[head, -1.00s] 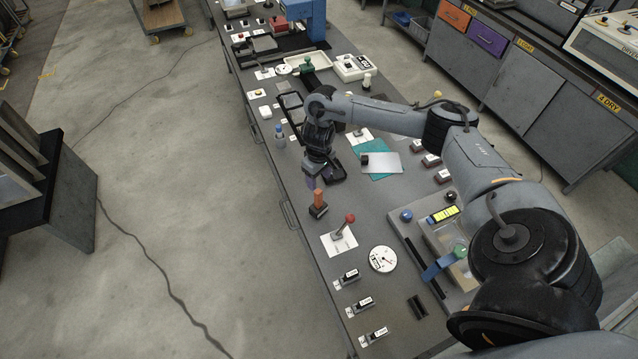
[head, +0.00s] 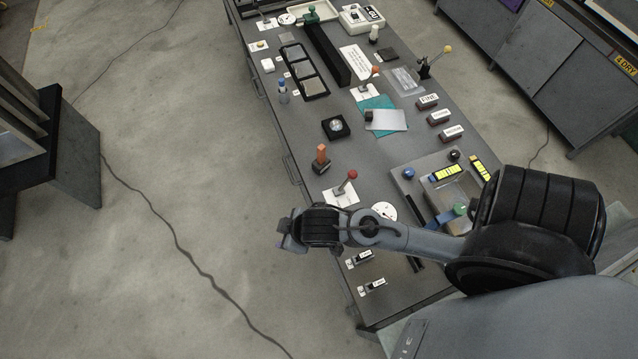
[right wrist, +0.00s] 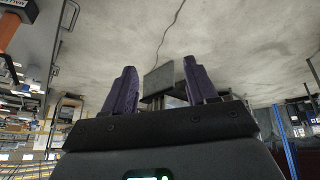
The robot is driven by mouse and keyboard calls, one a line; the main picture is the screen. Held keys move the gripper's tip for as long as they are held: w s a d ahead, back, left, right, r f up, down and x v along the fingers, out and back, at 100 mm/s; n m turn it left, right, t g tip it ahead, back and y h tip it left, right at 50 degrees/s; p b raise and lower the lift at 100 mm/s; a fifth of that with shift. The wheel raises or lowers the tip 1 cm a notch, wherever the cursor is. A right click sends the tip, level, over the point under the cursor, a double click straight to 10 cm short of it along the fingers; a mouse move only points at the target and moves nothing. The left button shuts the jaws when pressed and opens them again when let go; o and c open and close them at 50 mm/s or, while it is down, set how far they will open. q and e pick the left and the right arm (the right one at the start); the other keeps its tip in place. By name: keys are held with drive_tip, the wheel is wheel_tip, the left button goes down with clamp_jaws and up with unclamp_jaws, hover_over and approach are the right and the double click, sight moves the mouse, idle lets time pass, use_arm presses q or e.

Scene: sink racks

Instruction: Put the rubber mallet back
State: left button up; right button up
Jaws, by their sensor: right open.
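An orange upright piece (head: 321,153) stands on a dark base near the table's left edge; it looks like the mallet's handle. In the right wrist view, an orange part (right wrist: 8,28) shows at the top left corner beside a label that reads in part "MALLE". My right gripper (head: 286,238) is past the table's left edge, over the floor, below and left of the orange piece and apart from it. In the right wrist view its two purple fingers (right wrist: 160,78) are spread with nothing held between them. My left gripper is not in view.
A red-knobbed lever (head: 349,177) stands right of the orange piece, and a black square holder (head: 335,127) lies above it. My right arm passes over the table's lower part and partly hides a round white dial (head: 384,210).

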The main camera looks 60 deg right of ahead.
drive_tip(key=s+d+r+m+g, duration=0.1)
drive_tip(key=s+d+g, duration=0.1)
drive_tip(key=s, duration=0.5)
drive_tip(key=shift+d, duration=0.65)
drive_tip(key=shift+r, duration=0.1)
wheel_tip(320, 180, up, 8)
drive_tip(key=p, duration=0.8)
drive_tip(key=shift+r, duration=0.1)
